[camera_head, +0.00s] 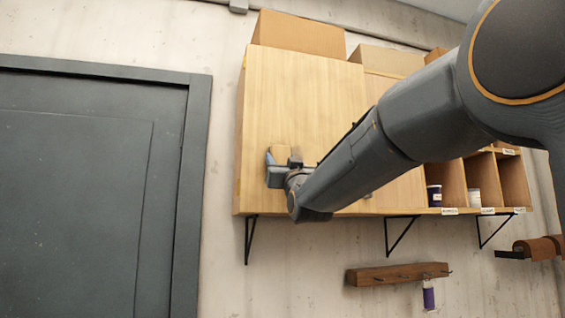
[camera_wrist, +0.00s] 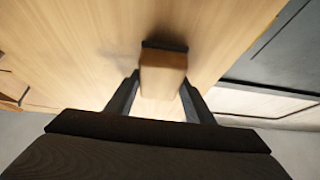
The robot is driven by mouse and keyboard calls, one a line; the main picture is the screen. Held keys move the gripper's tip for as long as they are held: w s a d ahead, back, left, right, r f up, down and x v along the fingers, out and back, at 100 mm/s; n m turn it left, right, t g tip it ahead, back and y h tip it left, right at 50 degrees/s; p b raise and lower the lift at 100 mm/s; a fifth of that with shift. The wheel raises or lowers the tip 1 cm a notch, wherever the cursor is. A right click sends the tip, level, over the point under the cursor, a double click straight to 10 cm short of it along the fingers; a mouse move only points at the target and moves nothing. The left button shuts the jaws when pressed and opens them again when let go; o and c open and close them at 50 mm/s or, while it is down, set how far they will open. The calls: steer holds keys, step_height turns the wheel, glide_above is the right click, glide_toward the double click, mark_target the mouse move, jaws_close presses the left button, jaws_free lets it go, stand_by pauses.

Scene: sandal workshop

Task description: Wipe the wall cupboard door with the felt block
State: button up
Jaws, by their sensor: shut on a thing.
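The wall cupboard door (camera_head: 303,95) is a pale wood panel, shut, on the left part of the wall cupboard. My gripper (camera_head: 279,166) is at the lower left of the door. It is shut on the felt block (camera_wrist: 163,80), a wooden block with a dark felt face, held between my two fingers in the wrist view. The felt face points at the door (camera_wrist: 90,45) and is touching it or very close to it; I cannot tell which. My arm hides part of the cupboard's lower middle in the head view.
Boxes (camera_head: 298,34) stand on top of the cupboard. Open compartments (camera_head: 481,178) at right hold small containers. Black brackets (camera_head: 249,238) and a wooden peg rail (camera_head: 397,274) with a purple spool (camera_head: 429,298) are below. A dark door (camera_head: 75,190) is at left.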

steer(key=shift+w+a, duration=0.1)
steer(key=shift+w, duration=0.1)
steer(key=shift+w+d+b, duration=0.5)
steer(key=shift+d+b, duration=0.25)
steer(key=shift+d, duration=0.95)
steer(key=shift+w+d+b, duration=0.5)
steer(key=shift+d+b, duration=0.2)
steer(key=shift+d, duration=1)
steer(key=shift+w+d+b, duration=0.5)
steer(key=shift+d+b, duration=0.25)
steer(key=shift+d, duration=0.95)
steer(key=shift+a+b, duration=0.1)
steer(key=shift+b, duration=0.25)
